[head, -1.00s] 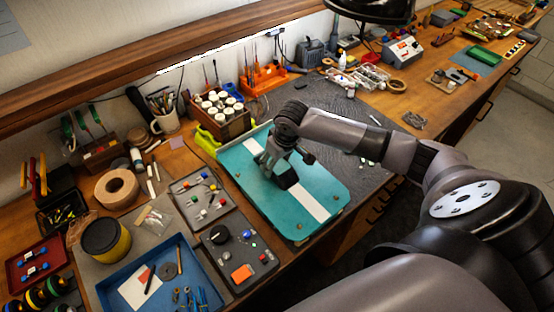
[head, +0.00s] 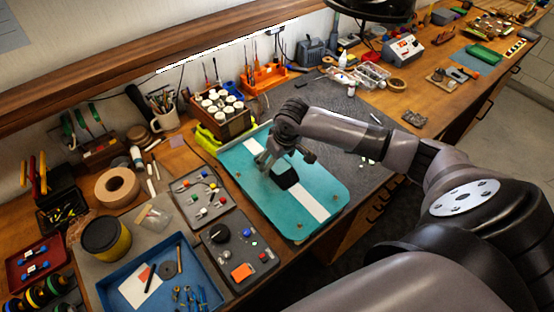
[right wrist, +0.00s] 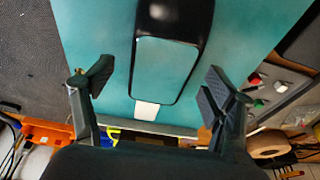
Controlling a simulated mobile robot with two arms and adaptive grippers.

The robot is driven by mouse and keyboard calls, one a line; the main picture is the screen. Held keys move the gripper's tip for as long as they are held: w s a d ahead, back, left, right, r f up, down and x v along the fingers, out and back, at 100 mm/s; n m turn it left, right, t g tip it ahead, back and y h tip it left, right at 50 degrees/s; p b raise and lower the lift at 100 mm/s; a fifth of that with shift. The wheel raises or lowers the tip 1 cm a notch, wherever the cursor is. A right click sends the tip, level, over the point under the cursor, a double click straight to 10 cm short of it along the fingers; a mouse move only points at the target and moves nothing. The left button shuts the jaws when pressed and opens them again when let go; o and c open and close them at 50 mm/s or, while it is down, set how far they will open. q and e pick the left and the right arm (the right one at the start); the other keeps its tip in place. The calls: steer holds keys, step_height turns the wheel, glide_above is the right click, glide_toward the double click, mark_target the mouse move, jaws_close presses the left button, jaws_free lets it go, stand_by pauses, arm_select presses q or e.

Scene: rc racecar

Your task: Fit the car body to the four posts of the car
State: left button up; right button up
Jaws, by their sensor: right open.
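The car body (head: 250,177) appears to be the teal panel with a white lengthwise stripe and a raised black cockpit (head: 285,176). It lies flat at the front of the bench, with small dots near its corners. In the right wrist view the teal shell (right wrist: 90,25) and the black cockpit (right wrist: 172,20) show close up. My right gripper (head: 284,160) is open and empty just above the cockpit. In the right wrist view its fingers (right wrist: 157,85) stand apart either side of the cockpit, clear of it. The chassis and any posts beneath are hidden. My left gripper is out of view.
Grey trays of small parts (head: 200,197) and a blue tray (head: 128,265) stand left of the body. A box of white-capped bottles (head: 222,128) and an orange tool rack (head: 264,78) stand behind. The dark mat to the right is mostly clear.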

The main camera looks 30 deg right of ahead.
mark_target(284, 170)
steer(key=v, duration=1.1)
steer(key=shift+r, duration=0.15)
steer(key=shift+s, duration=0.1)
